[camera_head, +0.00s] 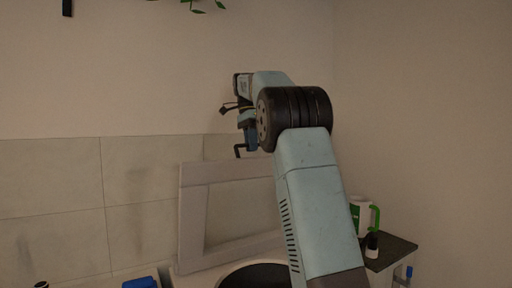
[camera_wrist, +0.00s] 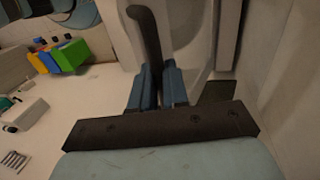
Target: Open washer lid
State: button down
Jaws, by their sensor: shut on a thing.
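The washer lid (camera_head: 192,215) is a pale framed panel standing raised, close to upright, at the back of the washer in the head view. The washer's dark round opening (camera_head: 258,276) shows below it, partly behind my arm. My gripper (camera_head: 249,138) is at the lid's top edge. In the wrist view, the blue fingers of my gripper (camera_wrist: 158,75) are shut on a dark curved handle (camera_wrist: 146,30). The handle's lower end is hidden between the fingers. My arm covers the lid's right part in the head view.
A blue object (camera_head: 140,283) is at the bottom left. Coloured blocks (camera_wrist: 66,55) show in the wrist view. Walls close the back and right.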

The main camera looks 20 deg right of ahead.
jog(key=shift+w+a+f, duration=0.2)
jog(key=shift+w+a, duration=0.05)
jog(key=shift+w, duration=0.05)
jog(key=shift+d, duration=0.1)
jog(key=c, duration=1.3)
grip_release()
jog(key=shift+o, duration=0.9)
jog(key=shift+d+r, duration=0.15)
jog(key=shift+s+r, duration=0.1)
jog(key=shift+r, duration=0.05)
